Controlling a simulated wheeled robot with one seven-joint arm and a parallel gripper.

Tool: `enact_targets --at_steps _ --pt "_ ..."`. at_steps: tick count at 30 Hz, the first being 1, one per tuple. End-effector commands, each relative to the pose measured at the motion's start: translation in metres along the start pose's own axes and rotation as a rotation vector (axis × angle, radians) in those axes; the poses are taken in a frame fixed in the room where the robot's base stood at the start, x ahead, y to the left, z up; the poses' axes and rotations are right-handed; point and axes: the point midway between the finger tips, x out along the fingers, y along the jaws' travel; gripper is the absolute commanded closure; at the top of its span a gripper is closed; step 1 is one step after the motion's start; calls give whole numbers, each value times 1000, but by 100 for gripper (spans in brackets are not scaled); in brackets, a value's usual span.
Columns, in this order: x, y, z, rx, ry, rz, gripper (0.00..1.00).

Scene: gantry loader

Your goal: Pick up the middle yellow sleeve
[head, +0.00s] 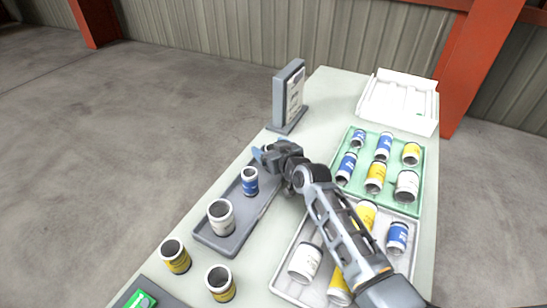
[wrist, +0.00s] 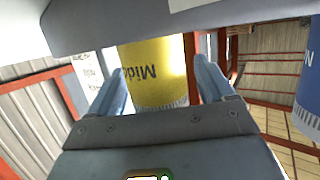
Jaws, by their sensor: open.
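A yellow sleeve (wrist: 155,72) with upside-down lettering beginning "Mid" fills the middle of the wrist view. My gripper (head: 263,153) is open, and in the wrist view (wrist: 160,88) its two fingers stand either side of the yellow sleeve. I cannot tell whether either finger touches it. In the head view my gripper is at the far end of the dark grey tray (head: 215,240), and I cannot make out this sleeve there; the gripper probably hides it. A blue sleeve (head: 250,181) and a white sleeve (head: 221,217) stand in the same tray.
A grey sign stand (head: 288,97) rises just beyond my gripper. The green tray (head: 351,206) and a pale tray (head: 283,284) hold mixed sleeves to the right. Two yellow sleeves, one (head: 175,257) beside another (head: 220,284), stand in front. A white rack (head: 398,103) is at the back right.

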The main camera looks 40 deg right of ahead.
Motion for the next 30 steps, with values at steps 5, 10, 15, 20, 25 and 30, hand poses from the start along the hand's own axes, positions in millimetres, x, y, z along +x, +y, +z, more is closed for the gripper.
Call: enact_targets --at_steps 5,10,15,20,25,30 --pt "0 0 0 0 0 0 25" --pt "0 0 0 0 0 0 41" --pt "0 0 0 0 0 0 57" --pt "0 0 0 0 0 0 73" --pt "0 0 0 0 0 0 89" --pt "0 0 -1 0 3 1 89"
